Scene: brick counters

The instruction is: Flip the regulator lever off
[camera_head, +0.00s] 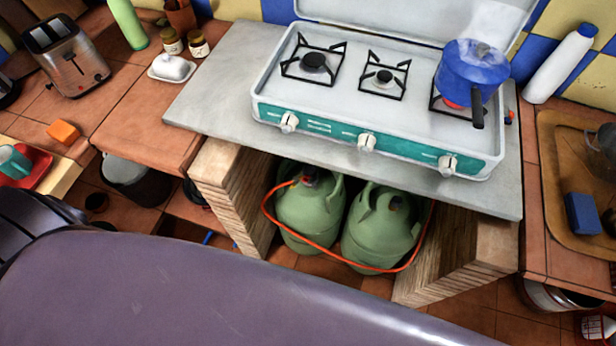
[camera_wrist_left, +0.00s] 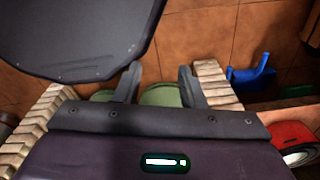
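Two green gas bottles, the left one (camera_head: 307,212) and the right one (camera_head: 375,240), stand in the opening under the stove counter. A small regulator (camera_head: 308,177) sits on top of the left bottle, with an orange hose (camera_head: 330,252) looping round the front of both bottles. The regulator's lever is too small to make out. In the left wrist view my left gripper (camera_wrist_left: 158,80) is open and empty, with green bottle surfaces (camera_wrist_left: 160,96) showing beyond its fingers. I cannot make out this gripper in the head view. My right gripper is not in view.
Block walls, left (camera_head: 232,190) and right (camera_head: 455,262), flank the bottles. The grey counter (camera_head: 215,95) overhangs them and bears a gas stove (camera_head: 330,125) with a blue pot (camera_head: 470,70). A blue dustpan-like object (camera_wrist_left: 255,72) lies on the tiled floor.

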